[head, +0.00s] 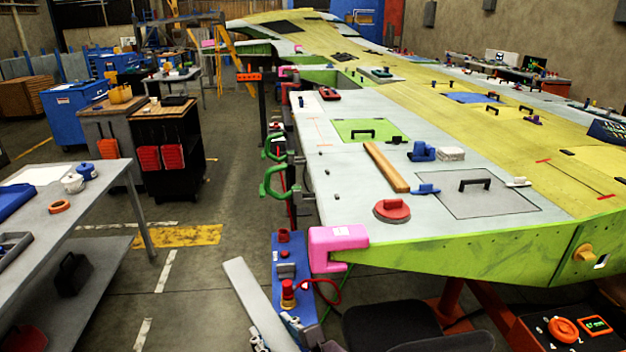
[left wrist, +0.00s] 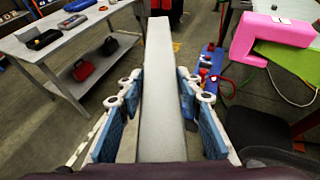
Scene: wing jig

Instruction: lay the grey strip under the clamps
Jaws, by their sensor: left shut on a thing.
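The grey strip (head: 252,300) is a long flat bar. It slants up and to the left from my left gripper (head: 288,335) at the bottom of the head view, over the floor and clear of the wing. In the left wrist view the strip (left wrist: 164,75) stands lengthwise between the blue-padded fingers of my left gripper (left wrist: 158,92), which is shut on it. Green clamps (head: 272,182) sit along the left edge of the wing (head: 345,185), well beyond the strip. My right gripper is not in view.
A pink block (head: 338,240) covers the wing's near corner. A blue panel with a red knob (head: 288,290) stands right beside the strip. A grey workbench (head: 110,180) is at left, with open floor between. A wooden bar (head: 386,166) lies on the wing.

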